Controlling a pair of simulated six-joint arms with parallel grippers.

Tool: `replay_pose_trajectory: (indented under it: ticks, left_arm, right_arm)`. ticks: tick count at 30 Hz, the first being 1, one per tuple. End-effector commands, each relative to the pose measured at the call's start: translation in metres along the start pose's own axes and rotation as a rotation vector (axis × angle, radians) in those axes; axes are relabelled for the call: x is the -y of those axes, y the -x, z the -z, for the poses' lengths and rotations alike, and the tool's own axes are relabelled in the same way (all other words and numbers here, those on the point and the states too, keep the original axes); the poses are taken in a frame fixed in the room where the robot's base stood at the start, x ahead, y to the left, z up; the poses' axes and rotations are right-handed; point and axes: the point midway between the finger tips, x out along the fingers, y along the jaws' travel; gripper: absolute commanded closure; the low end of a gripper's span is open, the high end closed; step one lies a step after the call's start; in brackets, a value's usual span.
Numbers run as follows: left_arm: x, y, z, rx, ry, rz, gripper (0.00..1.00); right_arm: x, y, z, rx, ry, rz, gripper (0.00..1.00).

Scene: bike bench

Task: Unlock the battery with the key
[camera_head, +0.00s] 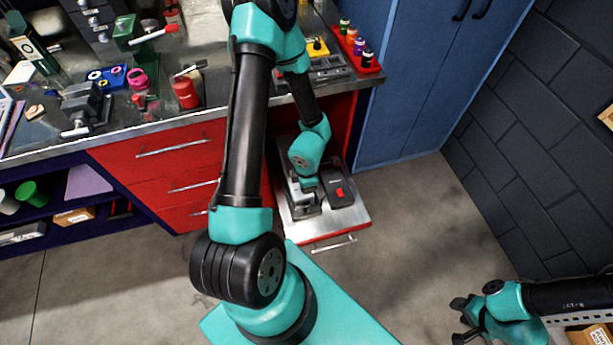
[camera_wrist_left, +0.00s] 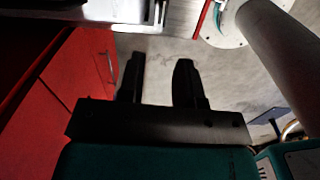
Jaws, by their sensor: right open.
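A dark battery-like block with a red patch (camera_head: 339,190) lies on the pulled-out metal drawer tray (camera_head: 350,222) below the bench. A grey metal fixture (camera_head: 304,206) sits beside it on the left. My left arm reaches over the bench front and down to this tray; its gripper is mostly hidden by its own wrist in the head view. In the left wrist view my left gripper (camera_wrist_left: 158,62) has its two fingers apart, with only floor between them. My right gripper (camera_head: 464,318) is open and empty at the lower right, far from the tray. I cannot make out a key.
The workbench edge (camera_head: 150,133) and red drawers (camera_head: 165,165) are left of the tray. A blue cabinet (camera_head: 425,90) stands to the right. The bench top holds a vise (camera_head: 85,108), a red can (camera_head: 185,92) and a red bottle rack (camera_head: 360,58).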

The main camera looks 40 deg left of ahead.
Motion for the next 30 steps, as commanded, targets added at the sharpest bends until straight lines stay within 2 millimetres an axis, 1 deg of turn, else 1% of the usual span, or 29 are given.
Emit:
replay_pose_trajectory:
  ticks: [1, 6, 12, 17, 30]
  left_arm:
    - [-0.001, 0.007, 0.000, 0.001, 0.003, -0.002, 0.68]
    - [-0.001, 0.026, 0.000, 0.001, 0.003, -0.002, 0.68]
    - [0.000, 0.041, 0.000, 0.002, 0.001, -0.001, 0.68]
    - [0.000, 0.045, 0.000, 0.001, 0.000, 0.001, 0.68]
    - [0.000, 0.044, 0.000, 0.001, -0.002, 0.001, 0.68]
  right_arm:
    - [0.000, 0.000, 0.000, 0.000, 0.000, 0.000, 0.57]
    - [0.000, 0.000, 0.000, 0.000, 0.000, 0.000, 0.57]
    - [0.000, 0.000, 0.000, 0.000, 0.000, 0.000, 0.57]
    - [0.000, 0.000, 0.000, 0.000, 0.000, 0.000, 0.57]
    - [0.000, 0.000, 0.000, 0.000, 0.000, 0.000, 0.57]
